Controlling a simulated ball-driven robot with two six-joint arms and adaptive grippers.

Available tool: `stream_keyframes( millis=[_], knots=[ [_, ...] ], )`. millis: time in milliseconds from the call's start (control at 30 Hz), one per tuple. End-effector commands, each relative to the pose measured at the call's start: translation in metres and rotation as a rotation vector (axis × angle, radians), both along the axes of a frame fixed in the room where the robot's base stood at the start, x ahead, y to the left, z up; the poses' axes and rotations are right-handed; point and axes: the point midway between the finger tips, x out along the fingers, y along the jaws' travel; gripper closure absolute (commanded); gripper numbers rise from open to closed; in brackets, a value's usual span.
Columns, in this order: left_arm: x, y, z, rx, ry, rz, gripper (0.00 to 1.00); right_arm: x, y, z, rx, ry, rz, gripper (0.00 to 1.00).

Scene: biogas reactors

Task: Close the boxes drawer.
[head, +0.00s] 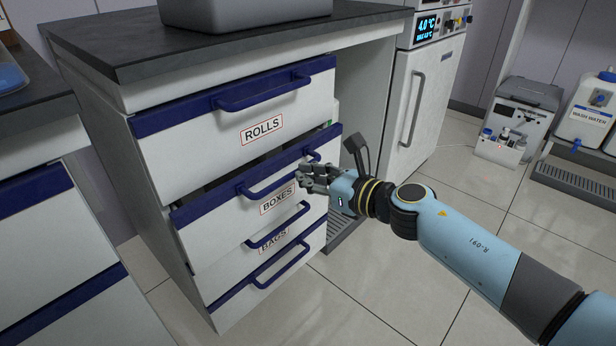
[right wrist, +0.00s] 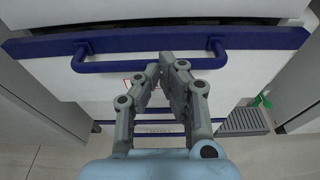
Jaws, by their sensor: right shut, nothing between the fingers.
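The boxes drawer (head: 216,228), white with a blue top strip and a "BOXES" label, stands out from the cabinet, partly open, under the rolls drawer (head: 180,162). Its blue bar handle (head: 262,186) also shows in the right wrist view (right wrist: 150,66). My right gripper (head: 303,178) is shut and empty at the drawer's front, near the right part of the handle. In the right wrist view its fingertips (right wrist: 167,62) overlap the handle and partly hide the label. I cannot tell whether they touch. My left gripper is not in view.
A dark worktop (head: 130,45) with a grey container (head: 240,12) is above. A fridge (head: 425,95) stands to the right. The tiled floor (head: 375,285) in front is clear.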

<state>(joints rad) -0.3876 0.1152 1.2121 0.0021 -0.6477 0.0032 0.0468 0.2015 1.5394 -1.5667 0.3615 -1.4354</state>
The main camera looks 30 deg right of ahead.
Motion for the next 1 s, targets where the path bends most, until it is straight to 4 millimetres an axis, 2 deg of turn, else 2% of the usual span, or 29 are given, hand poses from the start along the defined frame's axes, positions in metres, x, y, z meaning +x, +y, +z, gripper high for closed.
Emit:
stream_keyframes(
  millis=[333, 600, 1000],
  knots=[
    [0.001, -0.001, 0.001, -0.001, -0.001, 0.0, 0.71, 0.003, 0.001, 0.0, 0.0, -0.001, 0.0, 1.0],
    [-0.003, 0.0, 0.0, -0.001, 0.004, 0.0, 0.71, 0.035, 0.012, 0.001, 0.001, -0.002, -0.001, 1.0],
    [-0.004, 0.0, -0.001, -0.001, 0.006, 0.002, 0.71, 0.038, 0.012, 0.003, 0.0, -0.006, -0.002, 1.0]
  ],
)
